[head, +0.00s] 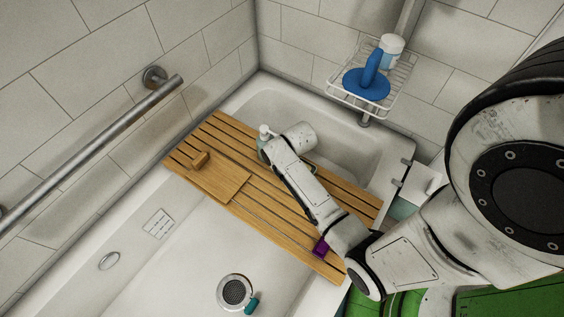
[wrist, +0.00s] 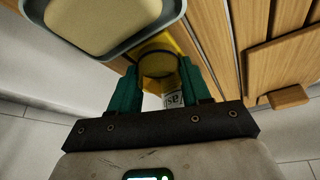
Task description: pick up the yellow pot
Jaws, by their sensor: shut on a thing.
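The yellow pot (wrist: 159,62) shows in the wrist view, round and see-through-looking, with its open rim facing the camera. My gripper (wrist: 158,70) has teal fingers, one on each side of the pot, and is shut on it. In the head view my arm reaches over the slatted wooden bath board (head: 250,207) and hides both the pot and the fingers. I cannot tell whether the pot touches the board.
A grey dish (wrist: 172,14) with a cream soap (wrist: 105,20) is close to the fingers. A white labelled container (wrist: 174,99) shows behind the pot. A wire shelf (head: 349,98) hangs behind.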

